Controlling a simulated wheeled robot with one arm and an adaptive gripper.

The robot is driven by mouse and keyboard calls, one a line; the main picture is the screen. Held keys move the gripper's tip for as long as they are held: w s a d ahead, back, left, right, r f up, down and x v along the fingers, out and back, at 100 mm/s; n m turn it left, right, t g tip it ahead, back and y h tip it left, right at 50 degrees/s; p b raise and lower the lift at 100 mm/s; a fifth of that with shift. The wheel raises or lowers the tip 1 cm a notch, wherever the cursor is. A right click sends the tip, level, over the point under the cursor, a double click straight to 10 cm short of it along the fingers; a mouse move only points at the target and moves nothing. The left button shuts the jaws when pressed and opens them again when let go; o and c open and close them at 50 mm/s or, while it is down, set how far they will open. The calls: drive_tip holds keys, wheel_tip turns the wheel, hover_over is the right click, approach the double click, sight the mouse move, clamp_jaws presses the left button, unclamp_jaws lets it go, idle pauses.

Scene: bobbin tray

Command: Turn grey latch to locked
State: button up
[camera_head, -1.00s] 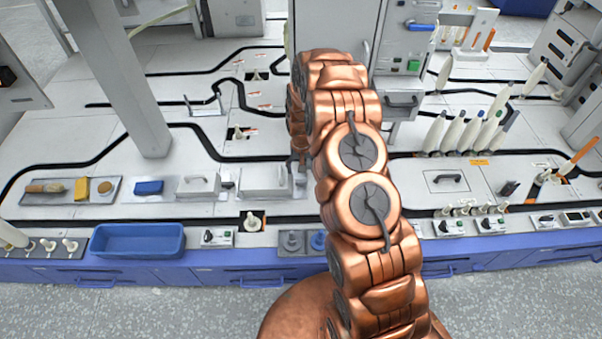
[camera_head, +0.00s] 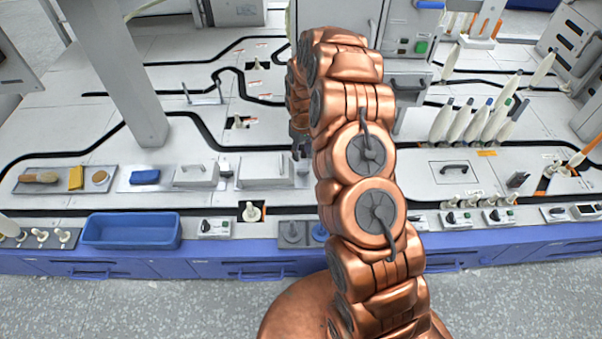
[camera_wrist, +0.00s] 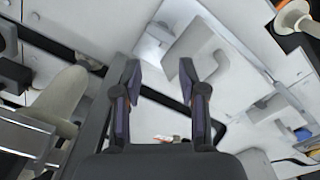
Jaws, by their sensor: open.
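My gripper (camera_head: 299,143) hangs over the worktop in the head view, partly hidden by my copper arm. In the wrist view its two dark fingers (camera_wrist: 159,85) are apart with nothing between the tips. A pale grey box (camera_wrist: 207,42) lies just beyond the right fingertip; I cannot tell whether they touch. In the head view, a grey box (camera_head: 264,171) stands below and left of the gripper. A second box (camera_head: 196,176) with a raised handle stands farther left. I cannot tell for sure which part is the grey latch, nor its position.
A blue tray (camera_head: 131,245) sits at the front edge, beside a knob box (camera_head: 214,228). A grey pillar (camera_head: 118,75) rises at left. A cabinet (camera_head: 410,45) stands behind my arm. Several white bobbins (camera_head: 470,122) stand at right. Open worktop lies left of the gripper.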

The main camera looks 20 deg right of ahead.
sight(301, 170)
drive_tip(key=n+b, duration=0.1)
drive_tip(key=n, duration=0.1)
drive_tip(key=n+b, duration=0.1)
drive_tip(key=n, duration=0.1)
drive_tip(key=n+b, duration=0.1)
drive_tip(key=b, duration=0.1)
drive_tip(key=shift+a+f+n, duration=0.15)
drive_tip(key=shift+f+n, duration=0.25)
drive_tip(key=n+b, duration=0.2)
drive_tip(key=n, duration=0.1)
drive_tip(key=shift+s, duration=0.15)
drive_tip(key=n+b, duration=0.1)
drive_tip(key=n, duration=0.2)
drive_tip(key=shift+s+a+r, duration=0.1)
drive_tip(key=shift+s, duration=0.05)
drive_tip(key=shift+f+b, duration=1.3)
drive_tip(key=shift+f, duration=2.55)
drive_tip(key=shift+c, duration=0.2)
clamp_jaws()
